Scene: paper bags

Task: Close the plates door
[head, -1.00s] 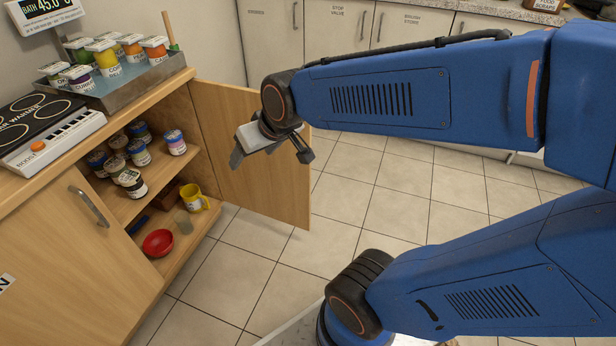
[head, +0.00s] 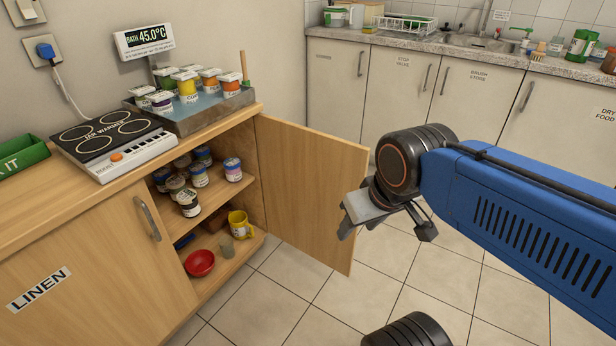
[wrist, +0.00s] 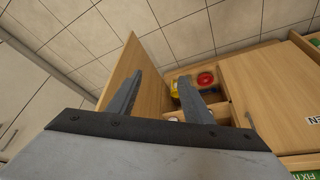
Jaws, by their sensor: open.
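The open wooden cabinet door (head: 310,185) stands swung out from the right end of the cabinet, hinged beside the open compartment. No "plates" label shows on the face in view. My gripper (head: 387,230) is open and empty, just right of the door's free edge. In the wrist view the door (wrist: 150,62) is seen nearly edge-on, with the left finger overlapping it in the picture. My gripper's fingers (wrist: 160,76) point toward the cabinet. I cannot tell whether a finger touches the door.
The open compartment holds several jars (head: 188,200), a red bowl (head: 200,263) and a yellow mug (head: 239,225). The LINEN door (head: 95,270) is shut. A jam warmer (head: 110,145) and a water bath (head: 190,115) stand on top. Tiled floor (head: 290,300) is clear.

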